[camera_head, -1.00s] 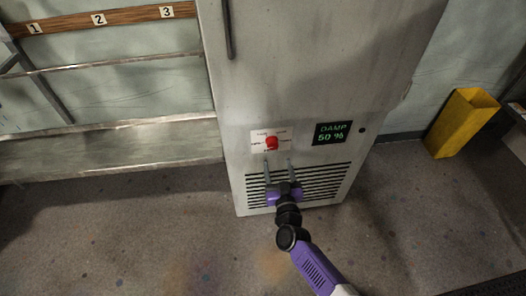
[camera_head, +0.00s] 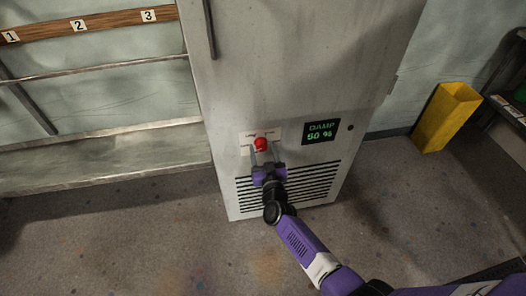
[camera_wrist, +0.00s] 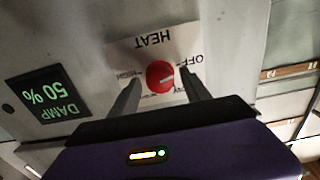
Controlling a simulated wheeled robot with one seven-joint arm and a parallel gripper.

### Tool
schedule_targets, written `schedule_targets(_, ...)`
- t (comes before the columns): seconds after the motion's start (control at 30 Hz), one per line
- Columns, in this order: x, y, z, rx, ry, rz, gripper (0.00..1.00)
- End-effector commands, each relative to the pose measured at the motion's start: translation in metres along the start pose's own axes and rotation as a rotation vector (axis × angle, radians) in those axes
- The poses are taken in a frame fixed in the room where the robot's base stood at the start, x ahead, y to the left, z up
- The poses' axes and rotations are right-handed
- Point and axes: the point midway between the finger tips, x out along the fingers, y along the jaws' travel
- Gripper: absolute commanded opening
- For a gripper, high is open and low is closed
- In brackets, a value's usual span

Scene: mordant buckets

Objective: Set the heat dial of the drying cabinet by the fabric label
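The drying cabinet (camera_head: 290,70) is a tall grey metal box. Its red round heat dial (camera_head: 261,144) sits low on the front, on a white plate. In the wrist view the dial (camera_wrist: 160,75) and plate appear upside down, with "HEAT", "OFF" and smaller unreadable words. A pale mark on the dial points roughly right there; its exact setting is unclear. My gripper (camera_head: 263,152) is open, with its fingers pointing at the panel, one on each side of the dial. Contact cannot be told. I can make out no fabric label.
A dark display (camera_head: 321,131) beside the dial reads "DAMP 50 %". Vent slots (camera_head: 310,182) lie below. A metal shelf (camera_head: 100,158) stands at left under a numbered wooden rail (camera_head: 110,20). A yellow bin (camera_head: 446,118) stands at right. The floor in front is mostly clear.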

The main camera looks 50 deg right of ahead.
Motion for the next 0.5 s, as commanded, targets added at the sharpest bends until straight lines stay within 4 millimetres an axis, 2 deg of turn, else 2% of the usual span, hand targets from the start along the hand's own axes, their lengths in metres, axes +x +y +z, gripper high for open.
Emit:
schedule_targets(0.03, -0.0001, 0.0000, 0.0000, 0.000, 0.000, 0.000, 0.43)
schedule_targets(0.2, -0.0002, 0.0000, 0.0000, 0.000, 0.000, 0.000, 0.10)
schedule_targets(0.27, -0.0003, 0.0000, 0.0000, 0.000, 0.000, 0.000, 0.00)
schedule_targets(0.5, -0.0004, -0.0001, 0.0002, 0.020, 0.000, 0.000, 0.00)
